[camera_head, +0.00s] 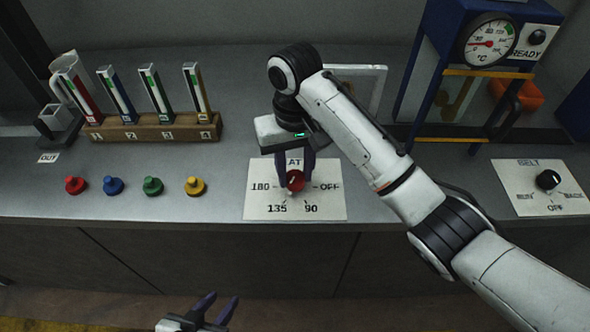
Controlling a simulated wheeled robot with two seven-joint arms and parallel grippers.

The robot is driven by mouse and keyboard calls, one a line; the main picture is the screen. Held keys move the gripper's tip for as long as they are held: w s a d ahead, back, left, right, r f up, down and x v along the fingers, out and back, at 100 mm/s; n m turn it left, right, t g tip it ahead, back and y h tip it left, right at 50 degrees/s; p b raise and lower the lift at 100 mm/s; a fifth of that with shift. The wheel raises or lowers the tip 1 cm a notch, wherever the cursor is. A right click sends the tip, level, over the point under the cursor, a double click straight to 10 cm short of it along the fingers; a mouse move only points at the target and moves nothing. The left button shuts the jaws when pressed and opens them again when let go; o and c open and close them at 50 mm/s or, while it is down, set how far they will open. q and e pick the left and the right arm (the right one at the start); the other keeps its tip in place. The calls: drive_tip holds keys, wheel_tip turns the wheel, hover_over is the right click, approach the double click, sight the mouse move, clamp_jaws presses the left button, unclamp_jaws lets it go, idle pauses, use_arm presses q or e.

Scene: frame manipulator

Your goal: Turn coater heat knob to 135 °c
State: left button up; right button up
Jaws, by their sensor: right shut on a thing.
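The red heat knob (294,180) sits on a white plate (260,205) marked 180, 135, 90 and OFF. My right gripper (295,178) reaches down over the plate from above, shut on the knob, with its dark fingers on either side. The gripper hides part of the heading, and I cannot tell which mark the knob points to. My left gripper (215,311) is open and empty at the bottom of the view, in front of and below the counter. A round °C gauge (488,43) stands at the upper right; its red needle points left, at the low part of the scale.
Red (76,185), blue (113,186), green (153,187) and yellow (195,187) buttons line the counter at left. Behind them is a wooden rack (150,128) with coloured strips. A belt knob (548,180) is at right. A blue machine frame (425,70) stands behind.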

sight(295, 177)
drive_tip(key=shift+r, duration=0.1)
idle(0.4)
drive_tip(key=o, duration=1)
drive_tip(key=shift+o, duration=0.2)
wheel_tip(295, 177, up, 10)
drive_tip(key=shift+r, duration=0.15)
drive_tip(key=shift+s, duration=0.1)
